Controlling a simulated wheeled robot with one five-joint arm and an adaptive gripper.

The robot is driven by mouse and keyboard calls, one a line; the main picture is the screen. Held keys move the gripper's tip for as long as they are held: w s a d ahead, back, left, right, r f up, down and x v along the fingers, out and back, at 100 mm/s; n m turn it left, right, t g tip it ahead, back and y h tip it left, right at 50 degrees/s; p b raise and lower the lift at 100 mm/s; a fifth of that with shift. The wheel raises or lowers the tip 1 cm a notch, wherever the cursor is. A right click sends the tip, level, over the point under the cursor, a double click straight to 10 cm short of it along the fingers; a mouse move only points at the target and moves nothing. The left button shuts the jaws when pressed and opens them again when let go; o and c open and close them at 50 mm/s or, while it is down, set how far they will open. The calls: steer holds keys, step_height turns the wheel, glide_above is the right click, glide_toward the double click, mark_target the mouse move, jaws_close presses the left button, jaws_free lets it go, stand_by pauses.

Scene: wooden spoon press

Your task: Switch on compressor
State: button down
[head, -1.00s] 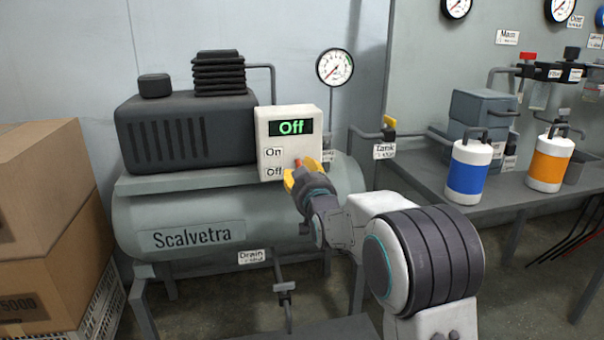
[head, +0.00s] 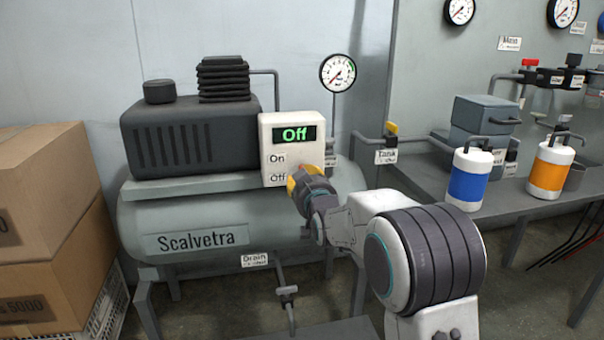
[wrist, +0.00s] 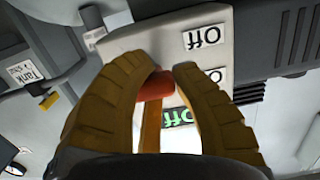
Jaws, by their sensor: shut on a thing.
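The compressor (head: 185,225) is a grey tank marked "Scalvetra" with a dark ribbed motor cover on top. Its white control box (head: 268,146) has a lit display (head: 295,134) that reads "Off" in green, above "On" and "Off" labels. My gripper (wrist: 168,72) is at the lower right of this box, its yellow fingers shut on the red switch lever (wrist: 154,90). In the head view the fingers mostly hide the lever. The wrist view shows the box upside down.
A pressure gauge (head: 338,73) stands behind the box on the right. A tank valve (head: 391,141) with a yellow handle is farther right. Cardboard boxes (head: 45,250) stack at the left. A workbench (head: 430,177) with blue and orange canisters stands at the right.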

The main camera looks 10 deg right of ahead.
mark_target(302, 166)
steer(key=r+g+p, duration=0.1)
steer(key=p, duration=0.3)
steer(key=r+g+p, duration=0.2)
steer(key=p, duration=0.3)
steer(key=shift+d, duration=0.35)
steer(key=g+p, duration=0.1)
steer(key=p, duration=0.2)
steer(key=g+p, duration=0.1)
steer(key=p, duration=0.1)
steer(key=shift+w+r+p, duration=0.1)
steer(key=shift+r+p, duration=0.2)
steer(key=shift+p, duration=0.1)
steer(key=shift+g+p, duration=0.5)
steer(key=shift+p, duration=0.4)
steer(key=shift+w+g+p, duration=0.15)
steer(key=shift+g+p, duration=0.15)
steer(key=shift+p, duration=0.5)
steer(key=shift+r, duration=0.1)
steer(key=c, duration=1.5)
jaws_free()
steer(key=shift+c, duration=0.2)
steer(key=o, duration=0.3)
steer(key=shift+d, duration=0.2)
steer(key=o, duration=0.5)
steer(key=shift+a, duration=0.1)
